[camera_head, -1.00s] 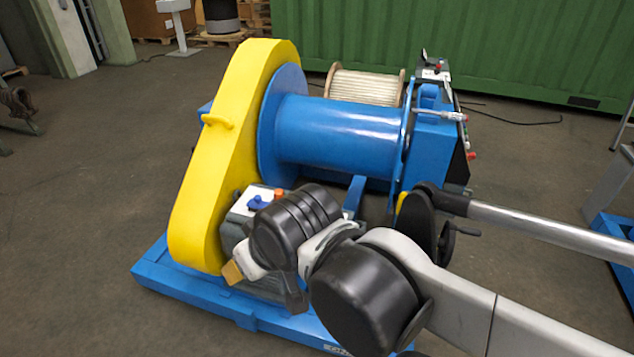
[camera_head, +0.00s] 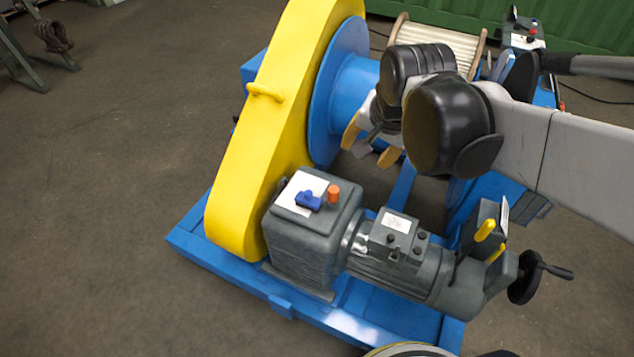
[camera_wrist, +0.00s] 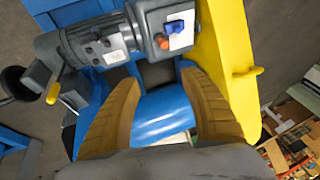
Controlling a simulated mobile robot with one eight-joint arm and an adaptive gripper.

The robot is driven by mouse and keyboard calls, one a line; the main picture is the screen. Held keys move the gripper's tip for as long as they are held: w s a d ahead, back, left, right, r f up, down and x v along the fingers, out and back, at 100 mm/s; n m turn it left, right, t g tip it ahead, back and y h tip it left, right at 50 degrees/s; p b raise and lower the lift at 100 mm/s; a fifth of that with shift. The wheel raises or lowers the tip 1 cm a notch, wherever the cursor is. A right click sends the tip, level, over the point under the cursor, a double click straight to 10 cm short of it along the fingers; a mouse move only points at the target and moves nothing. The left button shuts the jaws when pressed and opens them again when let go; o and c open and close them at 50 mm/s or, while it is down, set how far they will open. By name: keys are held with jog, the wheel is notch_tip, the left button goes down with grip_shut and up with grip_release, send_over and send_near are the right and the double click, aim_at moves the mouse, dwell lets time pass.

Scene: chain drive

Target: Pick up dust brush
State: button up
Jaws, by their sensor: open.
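No object is clearly recognisable as a dust brush. A small blue object (camera_head: 308,200) lies on the white top patch of the grey gearbox (camera_head: 310,240), and could be it. It also shows at the top of the wrist view (camera_wrist: 175,26). An orange cylinder (camera_head: 333,194) stands beside it, also seen in the wrist view (camera_wrist: 163,43). My gripper (camera_head: 370,146) is open and empty, above the machine, behind and right of the blue object in the head view. In the wrist view its two tan fingers (camera_wrist: 160,80) are spread wide, with the blue object beyond their tips.
A tall yellow chain guard (camera_head: 262,150) rises left of the gearbox. The blue drum (camera_head: 355,85) is behind my gripper. A motor (camera_head: 395,245), yellow-tipped levers (camera_head: 485,231) and a handwheel (camera_head: 525,277) stand to the right on the blue base frame (camera_head: 215,268). Open floor lies left.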

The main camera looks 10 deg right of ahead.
jog(key=w+a+f+m+g+p, duration=0.1)
jog(key=w+a+f+m+p, duration=0.1)
jog(key=w+m, duration=0.5)
jog(key=m+g+p, duration=0.4)
jog(key=m+p, duration=0.2)
jog(key=m, duration=0.5)
send_over(308, 192)
notch_tip(308, 192, down, 23)
jog(key=f, duration=0.2)
jog(key=f+b, duration=0.1)
jog(key=f, duration=0.2)
jog(key=shift+w+d+f+b, duration=0.15)
jog(key=shift+w+f+b, duration=0.2)
jog(key=shift+f+b, duration=0.05)
jog(key=f, duration=0.1)
jog(key=f+b, duration=0.1)
jog(key=f, duration=0.1)
jog(key=f+b, duration=0.1)
jog(key=f, duration=0.1)
jog(key=shift+s+f, duration=0.1)
jog(key=shift+s, duration=0.25)
grip_shut()
